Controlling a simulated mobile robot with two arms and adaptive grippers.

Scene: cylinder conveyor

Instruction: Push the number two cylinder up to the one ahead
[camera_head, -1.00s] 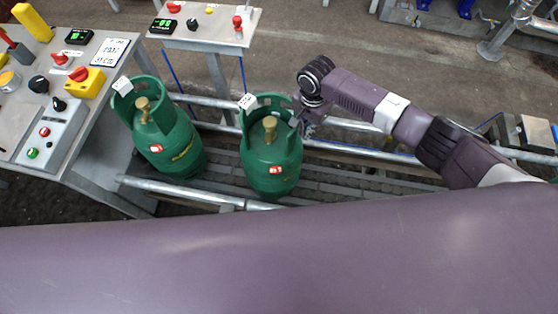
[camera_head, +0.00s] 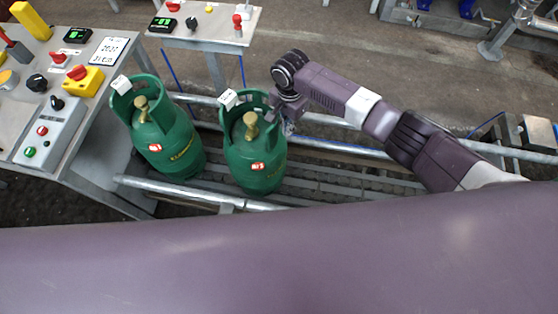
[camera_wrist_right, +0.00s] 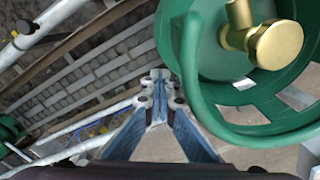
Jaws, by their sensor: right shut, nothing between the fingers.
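Two green gas cylinders with brass valves stand upright on the roller conveyor. The trailing cylinder (camera_head: 255,165), the number two, is on the right; the one ahead (camera_head: 170,145) is on the left. A narrow gap shows between them. My right gripper (camera_head: 287,125) is at the right side of the trailing cylinder, by its collar, partly hidden by my wrist. In the right wrist view its closed fingertips (camera_wrist_right: 160,76) are beside the green collar (camera_wrist_right: 205,105), with nothing between them; I cannot tell whether they touch it. My left gripper is not in view.
Metal rails (camera_head: 190,191) run along both sides of the conveyor (camera_head: 330,182). A control desk (camera_head: 95,150) with buttons and displays stands at the left, and a smaller panel (camera_head: 222,30) stands behind the cylinders. The conveyor right of the trailing cylinder is clear.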

